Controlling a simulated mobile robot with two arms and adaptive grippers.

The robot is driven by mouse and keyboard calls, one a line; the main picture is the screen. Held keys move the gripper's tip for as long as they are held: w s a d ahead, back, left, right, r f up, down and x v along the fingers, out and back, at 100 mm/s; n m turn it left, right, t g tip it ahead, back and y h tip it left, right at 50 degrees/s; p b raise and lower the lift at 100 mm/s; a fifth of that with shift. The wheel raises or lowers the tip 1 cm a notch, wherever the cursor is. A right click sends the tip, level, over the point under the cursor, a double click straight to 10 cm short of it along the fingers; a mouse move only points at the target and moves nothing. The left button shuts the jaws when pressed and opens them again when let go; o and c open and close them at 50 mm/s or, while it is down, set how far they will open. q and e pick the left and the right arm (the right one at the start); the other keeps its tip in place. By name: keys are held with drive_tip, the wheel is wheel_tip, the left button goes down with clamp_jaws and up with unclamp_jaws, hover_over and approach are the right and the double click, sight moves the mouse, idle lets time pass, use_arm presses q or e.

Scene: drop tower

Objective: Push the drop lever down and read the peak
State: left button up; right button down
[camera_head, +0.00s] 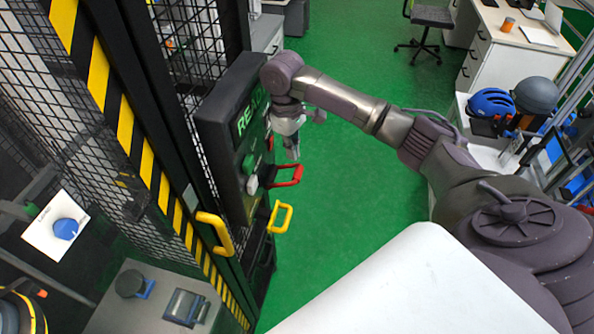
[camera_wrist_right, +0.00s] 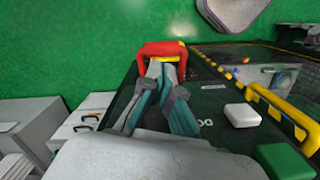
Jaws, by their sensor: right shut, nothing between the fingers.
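The red drop lever (camera_head: 287,177) sticks out from the side of the dark control panel (camera_head: 216,124). It also shows in the right wrist view (camera_wrist_right: 162,48), just beyond my fingertips. My right gripper (camera_head: 293,156) hangs pointing down, a little above the lever in the head view. In the right wrist view its fingers (camera_wrist_right: 165,72) are together and empty, pointing at the lever; I cannot tell whether they touch it. The panel's display (camera_head: 250,116) shows green letters starting "REA", partly hidden by my arm. No peak number is readable. My left gripper is not in view.
The panel carries a green button (camera_head: 248,163) and a white button (camera_head: 252,183). A yellow handle (camera_head: 281,217) sits below the lever, and another (camera_head: 216,233) is on the striped mesh cage. Green floor right of the panel is clear. A bench with helmets (camera_head: 491,102) stands at the right.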

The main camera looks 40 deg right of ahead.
sight(296, 171)
drive_tip(key=f, duration=0.3)
drive_tip(key=shift+s+d+f, duration=0.15)
drive_tip(key=shift+s, duration=0.2)
drive_tip(key=shift+f, duration=0.8)
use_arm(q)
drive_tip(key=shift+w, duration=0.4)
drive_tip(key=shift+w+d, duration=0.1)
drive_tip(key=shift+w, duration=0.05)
use_arm(e)
drive_tip(key=shift+f, duration=0.1)
